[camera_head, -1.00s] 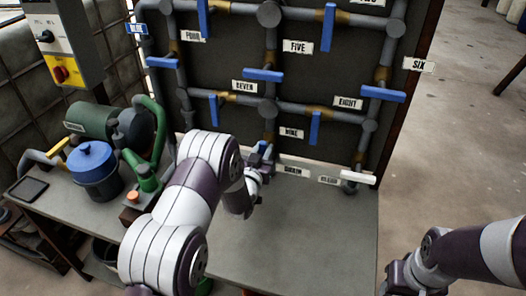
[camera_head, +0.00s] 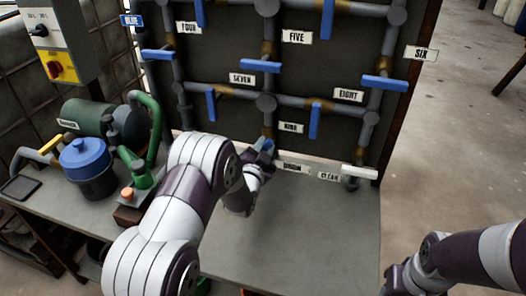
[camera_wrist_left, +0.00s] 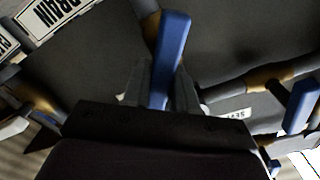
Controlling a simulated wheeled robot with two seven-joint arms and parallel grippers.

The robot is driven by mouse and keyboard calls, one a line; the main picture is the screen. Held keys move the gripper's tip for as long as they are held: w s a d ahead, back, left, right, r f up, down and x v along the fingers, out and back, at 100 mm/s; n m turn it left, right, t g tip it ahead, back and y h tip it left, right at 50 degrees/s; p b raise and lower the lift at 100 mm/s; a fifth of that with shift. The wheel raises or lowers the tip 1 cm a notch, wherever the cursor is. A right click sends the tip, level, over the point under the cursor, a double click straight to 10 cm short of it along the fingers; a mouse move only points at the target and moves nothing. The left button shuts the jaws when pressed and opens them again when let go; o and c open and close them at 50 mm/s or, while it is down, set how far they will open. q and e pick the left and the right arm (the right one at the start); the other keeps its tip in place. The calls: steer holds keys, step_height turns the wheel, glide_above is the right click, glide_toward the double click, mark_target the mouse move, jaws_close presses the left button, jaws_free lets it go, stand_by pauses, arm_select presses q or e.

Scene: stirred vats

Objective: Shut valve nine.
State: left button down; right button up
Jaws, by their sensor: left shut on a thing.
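The valve nine handle (camera_head: 264,144) is a blue lever on the brass-coloured fitting of the pipe just left of the NINE label (camera_head: 290,128). It is partly hidden by my left gripper (camera_head: 263,158), which is shut on it. In the left wrist view the blue lever (camera_wrist_left: 171,50) stands between the two grey fingers of my left gripper (camera_wrist_left: 163,88). Its brass-coloured fitting shows beside it at the top. My right gripper (camera_head: 396,280) is at the lower right, away from the panel; its fingers cannot be made out.
Blue levers labelled SEVEN (camera_head: 242,78) and EIGHT (camera_head: 349,95) are nearby on the dark panel. The DRAIN label (camera_head: 291,166) and a white lever (camera_head: 359,172) are low on the right. A green pump and blue-lidded pot (camera_head: 86,158) stand left. The bench (camera_head: 310,230) in front is clear.

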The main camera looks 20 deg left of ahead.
arm_select(q)
steer(key=m+b, duration=0.1)
steer(key=m, duration=0.1)
steer(key=f+m+b, duration=0.1)
steer(key=m, duration=0.2)
steer(key=shift+d+b, duration=0.2)
steer(key=shift+b, duration=0.2)
steer(key=m+b, duration=0.1)
steer(key=m, duration=0.1)
steer(key=m+b, duration=0.1)
steer(key=m, duration=0.2)
steer(key=shift+d+f, duration=0.1)
steer(key=shift+f, duration=0.1)
steer(key=shift+m, duration=0.5)
steer(key=c, duration=1)
jaws_free()
steer(key=s, duration=1.2)
steer(key=shift+s+a, duration=0.2)
steer(key=shift+s, duration=0.2)
